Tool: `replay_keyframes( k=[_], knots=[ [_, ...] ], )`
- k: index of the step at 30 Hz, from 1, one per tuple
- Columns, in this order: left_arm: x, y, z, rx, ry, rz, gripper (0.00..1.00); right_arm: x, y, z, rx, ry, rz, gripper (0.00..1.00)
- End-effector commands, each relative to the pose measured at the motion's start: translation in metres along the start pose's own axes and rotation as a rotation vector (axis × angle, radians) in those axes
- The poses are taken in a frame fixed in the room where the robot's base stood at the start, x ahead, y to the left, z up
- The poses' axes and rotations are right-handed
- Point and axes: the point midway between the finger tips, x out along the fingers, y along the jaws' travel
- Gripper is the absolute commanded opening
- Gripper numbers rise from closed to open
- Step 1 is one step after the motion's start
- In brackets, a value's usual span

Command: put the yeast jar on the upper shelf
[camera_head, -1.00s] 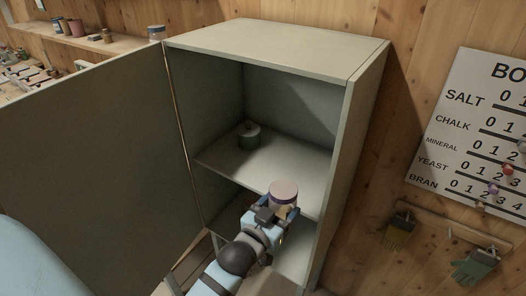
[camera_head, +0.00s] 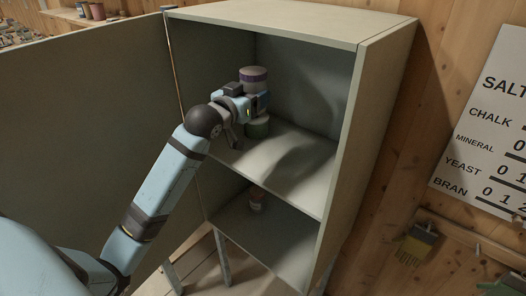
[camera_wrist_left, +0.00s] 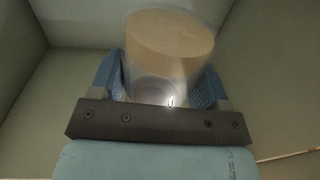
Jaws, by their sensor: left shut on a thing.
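My left gripper (camera_head: 258,101) is shut on a jar (camera_head: 253,74) with a grey-brown lid and a purple band, likely the yeast jar; I cannot read a label. It is upright inside the cabinet's upper compartment, above the upper shelf (camera_head: 290,165). In the left wrist view the jar (camera_wrist_left: 168,45) looks clear with a tan round end, between the blue fingers of the gripper (camera_wrist_left: 162,85). A dark green jar (camera_head: 258,128) stands on the upper shelf, below the held jar in the picture and partly hidden by the gripper. My right gripper is not in view.
The cabinet door (camera_head: 85,140) stands open on the left. The front and right of the upper shelf are clear. The cabinet's right side wall (camera_head: 368,130) and top (camera_head: 270,22) bound the space.

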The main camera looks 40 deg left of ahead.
Motion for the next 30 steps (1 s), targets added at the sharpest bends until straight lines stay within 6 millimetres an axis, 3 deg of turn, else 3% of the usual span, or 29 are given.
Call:
replay_keyframes(
  k=[1,6,12,19,24,30],
  knots=[
    [0.000,0.000,0.017,-0.004,-0.008,0.000,0.45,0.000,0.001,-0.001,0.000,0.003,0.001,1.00],
    [0.000,0.000,0.064,-0.002,-0.006,-0.001,0.45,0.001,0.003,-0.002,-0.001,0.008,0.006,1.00],
    [0.000,0.000,0.107,-0.001,-0.003,-0.001,0.45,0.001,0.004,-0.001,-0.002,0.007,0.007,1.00],
    [0.000,0.000,0.128,0.000,-0.001,-0.001,0.45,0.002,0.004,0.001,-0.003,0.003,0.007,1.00],
    [0.000,0.001,0.155,-0.001,-0.003,-0.001,0.45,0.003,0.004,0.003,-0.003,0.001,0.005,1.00],
    [0.000,0.001,0.166,0.000,0.001,0.000,0.45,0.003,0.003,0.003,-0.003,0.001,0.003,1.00]
  ],
)
